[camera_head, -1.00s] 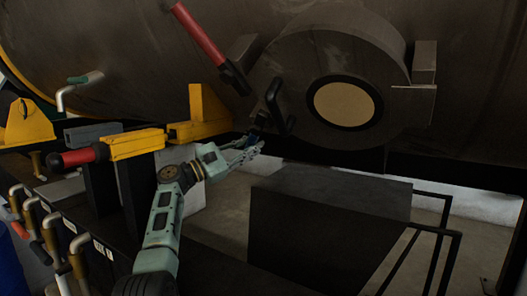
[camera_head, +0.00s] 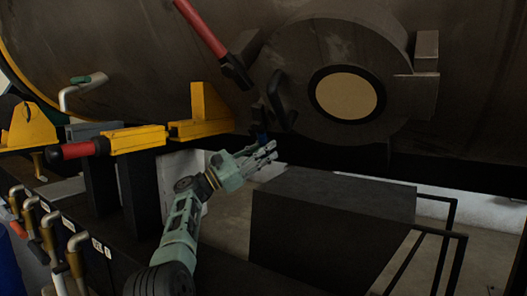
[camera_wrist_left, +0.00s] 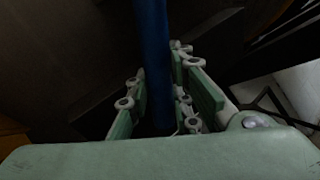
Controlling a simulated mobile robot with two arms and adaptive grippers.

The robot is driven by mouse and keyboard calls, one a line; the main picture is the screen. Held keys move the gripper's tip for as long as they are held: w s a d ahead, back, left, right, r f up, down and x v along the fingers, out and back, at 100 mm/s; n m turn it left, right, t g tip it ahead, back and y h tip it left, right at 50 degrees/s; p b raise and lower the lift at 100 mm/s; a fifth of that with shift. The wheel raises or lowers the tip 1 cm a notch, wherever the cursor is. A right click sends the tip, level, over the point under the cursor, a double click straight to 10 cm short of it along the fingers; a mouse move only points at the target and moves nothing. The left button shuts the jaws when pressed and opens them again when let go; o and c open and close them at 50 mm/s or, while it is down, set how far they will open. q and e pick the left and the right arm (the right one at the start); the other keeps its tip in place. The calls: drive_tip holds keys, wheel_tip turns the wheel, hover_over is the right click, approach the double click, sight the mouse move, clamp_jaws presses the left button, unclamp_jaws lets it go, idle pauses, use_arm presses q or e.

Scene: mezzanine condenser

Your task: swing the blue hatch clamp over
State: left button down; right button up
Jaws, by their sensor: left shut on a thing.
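The blue hatch clamp (camera_head: 263,138) shows only as a small dark blue piece below the round hatch (camera_head: 395,100) in the head view, just above my fingers. In the left wrist view it is a long blue bar (camera_wrist_left: 154,45) running down between the two fingers. My left gripper (camera_head: 270,153) is shut on this bar, with a finger on each side. The bar's lower end is hidden by the gripper. A black handle (camera_head: 275,95) on the hatch's left side stands above the gripper. My right gripper is not in view.
A red-handled lever (camera_head: 203,32) slants down to the hatch's left. Yellow brackets (camera_head: 198,128) and a red-ended bar (camera_head: 75,151) are at left. A dark box (camera_head: 330,220) and black railing (camera_head: 440,245) stand below right. Several pipe handles (camera_head: 35,222) line the lower left.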

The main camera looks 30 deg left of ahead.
use_arm(q)
drive_tip(key=shift+d, duration=0.1)
drive_tip(key=c, duration=1.6)
unclamp_jaws()
drive_tip(key=shift+o, duration=0.2)
